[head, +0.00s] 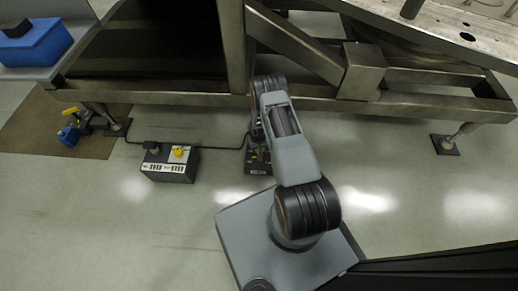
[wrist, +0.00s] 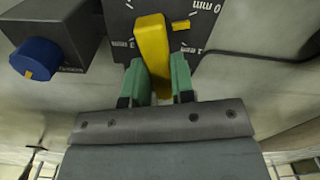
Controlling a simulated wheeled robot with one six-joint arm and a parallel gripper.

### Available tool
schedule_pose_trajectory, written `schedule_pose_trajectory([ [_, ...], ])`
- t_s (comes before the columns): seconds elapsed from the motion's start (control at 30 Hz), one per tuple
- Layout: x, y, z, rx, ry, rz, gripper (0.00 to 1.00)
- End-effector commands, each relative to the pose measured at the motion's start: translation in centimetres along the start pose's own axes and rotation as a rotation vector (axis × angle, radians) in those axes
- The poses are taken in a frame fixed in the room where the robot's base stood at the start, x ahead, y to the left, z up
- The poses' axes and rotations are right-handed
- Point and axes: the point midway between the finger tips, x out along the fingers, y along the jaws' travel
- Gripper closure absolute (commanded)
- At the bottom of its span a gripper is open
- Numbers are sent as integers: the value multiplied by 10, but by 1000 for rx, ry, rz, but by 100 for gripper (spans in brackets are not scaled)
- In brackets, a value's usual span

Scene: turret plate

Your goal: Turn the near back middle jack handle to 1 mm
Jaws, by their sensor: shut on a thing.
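The yellow jack handle (wrist: 151,42) stands in the middle of the wrist view, in front of a dark dial plate (wrist: 182,12) with white marks. A 0 mm mark shows upside down at the plate's upper right, and other mm labels are lower down on both sides, too small to read surely. My gripper (wrist: 160,84) has its green fingers on either side of the handle's lower end, shut on it. The handle leans slightly, and its lower tip is between the fingers. In the head view my arm hides the gripper and handle; part of the jack's foot (head: 257,168) shows beside it.
A dark box with a blue knob (wrist: 36,60) is close on the left in the wrist view. Another jack foot (head: 445,145) is at right.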

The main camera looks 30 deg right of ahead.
Motion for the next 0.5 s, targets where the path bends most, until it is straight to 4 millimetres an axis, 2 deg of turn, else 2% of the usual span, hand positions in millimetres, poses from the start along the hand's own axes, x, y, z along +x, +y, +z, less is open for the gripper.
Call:
schedule_pose_trajectory([
  [0.5, 1, 0, -1, 477, 3, -1, 100],
])
